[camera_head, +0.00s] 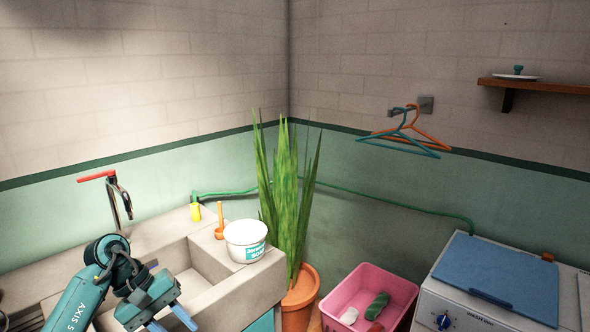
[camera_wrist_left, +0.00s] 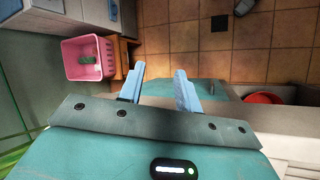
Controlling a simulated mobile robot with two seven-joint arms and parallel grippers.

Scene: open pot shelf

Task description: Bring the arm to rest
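My left gripper (camera_head: 171,322) hangs over the front part of the sink at the lower left of the head view. Its two blue fingers stand apart with nothing between them, and the left wrist view also shows the empty gap of this gripper (camera_wrist_left: 160,72). Below it in the wrist view is the tiled floor (camera_wrist_left: 207,68). My teal left arm (camera_head: 78,300) comes in from the lower left and is bent at the wrist. My right gripper is not in either view.
The stone sink (camera_head: 235,297) holds a white tub (camera_head: 245,243) on its rim, beside an orange utensil and a yellow item. A faucet (camera_head: 122,200) rises at the left. A potted plant (camera_head: 285,205), pink basket (camera_head: 345,297) and washer (camera_head: 470,305) stand to the right.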

